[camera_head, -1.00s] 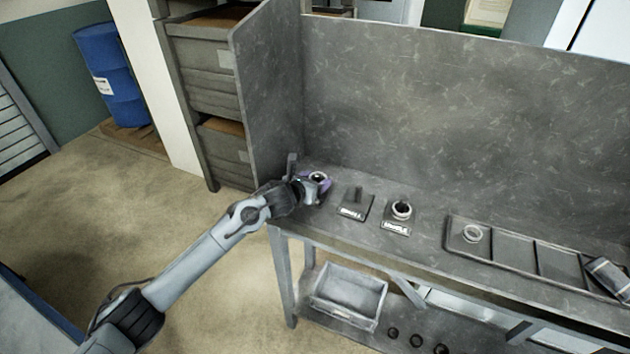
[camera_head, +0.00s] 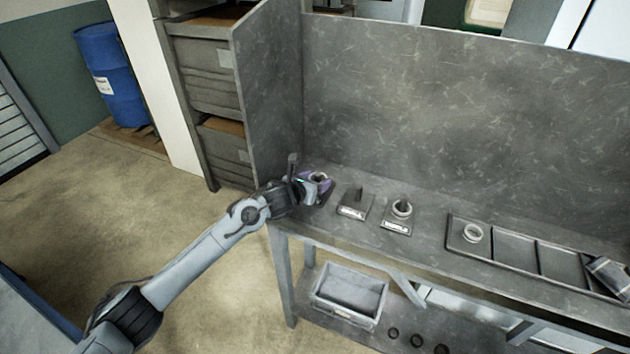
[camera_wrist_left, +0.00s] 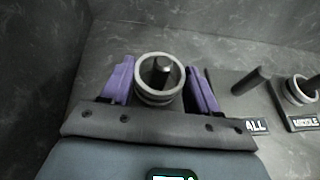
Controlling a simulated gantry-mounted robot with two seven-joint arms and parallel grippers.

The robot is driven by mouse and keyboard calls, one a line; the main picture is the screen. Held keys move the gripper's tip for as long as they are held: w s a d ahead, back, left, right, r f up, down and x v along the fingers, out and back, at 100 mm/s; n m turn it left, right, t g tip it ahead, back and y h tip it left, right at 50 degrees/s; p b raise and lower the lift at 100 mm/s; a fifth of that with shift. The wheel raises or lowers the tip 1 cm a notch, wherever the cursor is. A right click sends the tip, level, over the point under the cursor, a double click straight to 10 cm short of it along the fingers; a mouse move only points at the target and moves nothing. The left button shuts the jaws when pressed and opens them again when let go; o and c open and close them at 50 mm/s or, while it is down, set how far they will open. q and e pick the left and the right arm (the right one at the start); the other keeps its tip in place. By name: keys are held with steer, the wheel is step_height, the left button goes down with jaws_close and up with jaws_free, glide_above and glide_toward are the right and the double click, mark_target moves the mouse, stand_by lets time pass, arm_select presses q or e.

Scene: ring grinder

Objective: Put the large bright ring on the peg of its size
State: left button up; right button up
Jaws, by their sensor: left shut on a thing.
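My left gripper (camera_head: 318,180), with purple fingers, is shut on a large bright ring (camera_wrist_left: 144,91) at the left end of the bench. In the left wrist view the ring sits between the fingers (camera_wrist_left: 158,86), and a dark peg (camera_wrist_left: 161,68) shows inside its opening. How far down the peg the ring sits is hidden. The small peg (camera_head: 360,194) stands bare to the right on its labelled base. The middle peg (camera_head: 404,198) carries a bright ring (camera_head: 401,209). My right gripper is not in view.
Grey panels stand behind (camera_head: 450,120) and at the left (camera_head: 268,90), close to my gripper. A grey bin (camera_head: 350,297) is on the lower shelf.

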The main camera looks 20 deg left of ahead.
arm_select(q)
steer(key=shift+f, duration=0.3)
steer(key=o, duration=0.9)
steer(key=shift+f, duration=0.1)
steer(key=shift+s+a+r+p, duration=0.15)
steer(key=shift+s+r+p, duration=0.25)
steer(key=shift+s+p, duration=0.1)
steer(key=p+v, duration=0.3)
steer(key=v, duration=0.1)
steer(key=shift+p+v, duration=1.2)
steer(key=shift+v, duration=0.4)
steer(key=shift+p+v, duration=0.65)
steer(key=shift+v, duration=0.65)
